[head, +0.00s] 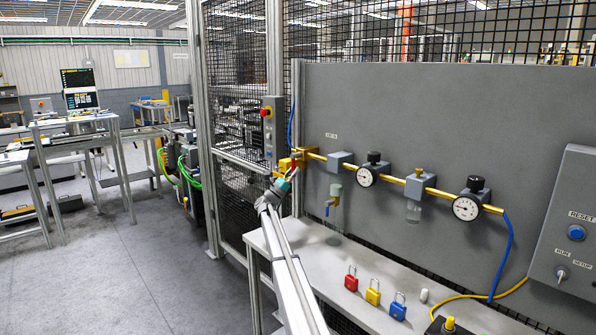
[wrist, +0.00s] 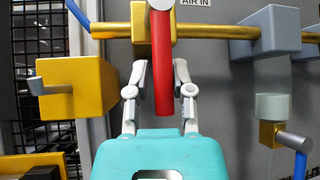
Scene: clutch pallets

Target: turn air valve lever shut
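The air valve's red lever (wrist: 162,70) hangs straight down from a yellow valve body (wrist: 138,22) in the wrist view, across the horizontal brass pipe. Its top end is cut off by the picture edge. My gripper (wrist: 157,70) is open, with one grey finger on each side of the lever. A gap shows on the left of the lever and a smaller one on the right; I see no clear contact. In the head view my gripper (head: 284,182) is at the valve (head: 289,163), and little of the lever can be made out there.
The pipe (head: 398,181) runs right along the grey panel (head: 450,120) past two gauges (head: 366,176). A yellow block (wrist: 80,88) stands left of my fingers. A drain fitting (wrist: 272,108) with a blue lever is at right. Padlocks (head: 373,292) stand on the bench (head: 335,268) below.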

